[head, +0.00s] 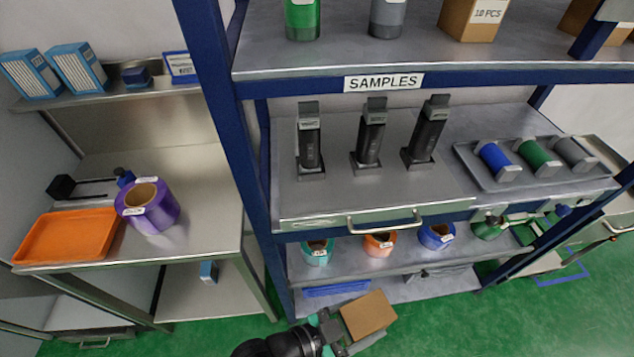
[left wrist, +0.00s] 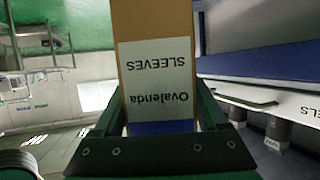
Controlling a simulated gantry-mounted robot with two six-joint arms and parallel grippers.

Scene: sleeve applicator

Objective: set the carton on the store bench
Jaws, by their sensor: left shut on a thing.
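My left gripper (head: 333,331) shows at the bottom of the head view, shut on a brown carton (head: 368,314). In the left wrist view the carton (left wrist: 155,25) stands between the two green fingers, with a white label reading "Ovalenda SLEEVES" upside down. The carton is held in front of the lower part of the blue-framed rack, above the green floor. A metal bench (head: 205,215) stands at the left, with an orange tray and a purple roll on it; I cannot tell whether it is the store bench. My right gripper is not in view.
The rack's blue upright (head: 232,130) stands between the bench and the shelves. A drawer handle (head: 385,222) juts out under the "SAMPLES" shelf. The orange tray (head: 68,238) and purple roll (head: 148,207) take up the bench's left and middle; its right part is bare.

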